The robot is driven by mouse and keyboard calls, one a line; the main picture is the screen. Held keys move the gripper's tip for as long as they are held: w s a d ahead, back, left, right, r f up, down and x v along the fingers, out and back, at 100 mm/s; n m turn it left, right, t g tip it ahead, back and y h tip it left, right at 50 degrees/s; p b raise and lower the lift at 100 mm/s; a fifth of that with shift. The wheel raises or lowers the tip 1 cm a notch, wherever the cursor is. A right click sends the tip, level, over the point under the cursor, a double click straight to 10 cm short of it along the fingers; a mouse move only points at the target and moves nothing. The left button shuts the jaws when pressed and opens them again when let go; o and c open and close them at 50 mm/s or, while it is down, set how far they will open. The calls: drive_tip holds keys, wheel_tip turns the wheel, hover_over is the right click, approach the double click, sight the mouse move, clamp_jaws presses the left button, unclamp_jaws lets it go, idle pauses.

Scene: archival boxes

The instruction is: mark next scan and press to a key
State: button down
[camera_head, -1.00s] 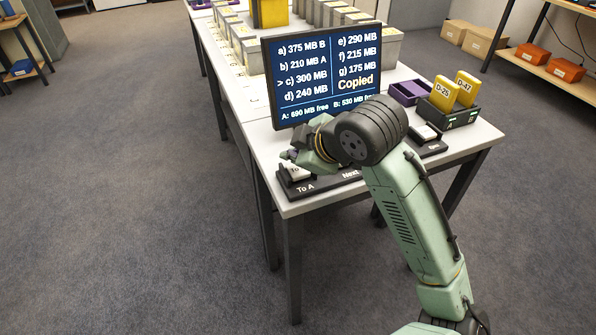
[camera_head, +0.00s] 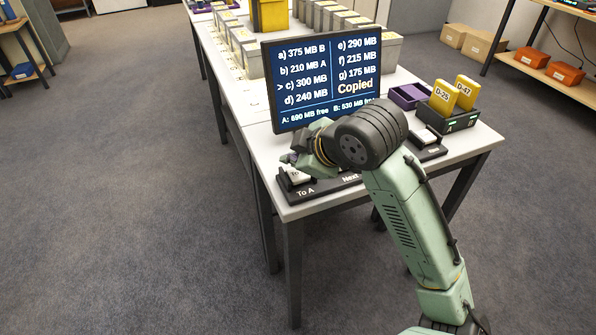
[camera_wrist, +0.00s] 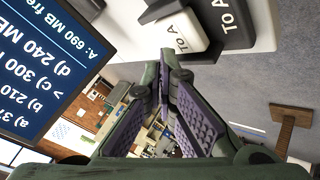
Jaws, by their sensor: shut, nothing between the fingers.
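The monitor (camera_head: 322,85) lists scans a to g. The ">" mark stands at c) 300 MB; a) shows B, b) shows A, and "Copied" is lit. Its bottom line reads A: 690 MB free, B: 530 MB free. The white "To A" key (camera_head: 296,178) is at the left end of the dark key panel (camera_head: 312,191); it also shows in the wrist view (camera_wrist: 172,38). My gripper (camera_head: 291,158) is shut and empty, its tips close to this key; contact is unclear. My arm hides the panel's middle, with only the "Next" label partly visible.
A separate white key (camera_head: 426,135) sits right of my arm. Behind it are a purple tray (camera_head: 408,93) and a dark holder (camera_head: 462,121) with yellow cartridges D-25 and D-47. Grey boxes line the table's back. Floor left of the table is clear.

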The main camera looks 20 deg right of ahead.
sight(295, 175)
drive_tip(key=shift+f, duration=0.15)
drive_tip(key=shift+f+b, duration=0.3)
drive_tip(key=shift+b, duration=0.15)
drive_tip(key=shift+f+b, duration=0.5)
idle(0.6)
drive_tip(key=shift+r+p, duration=0.7)
drive_tip(key=shift+r, duration=0.2)
drive_tip(key=shift+r, duration=0.15)
wheel_tip(295, 175, up, 5)
drive_tip(key=p, duration=0.4)
idle(0.7)
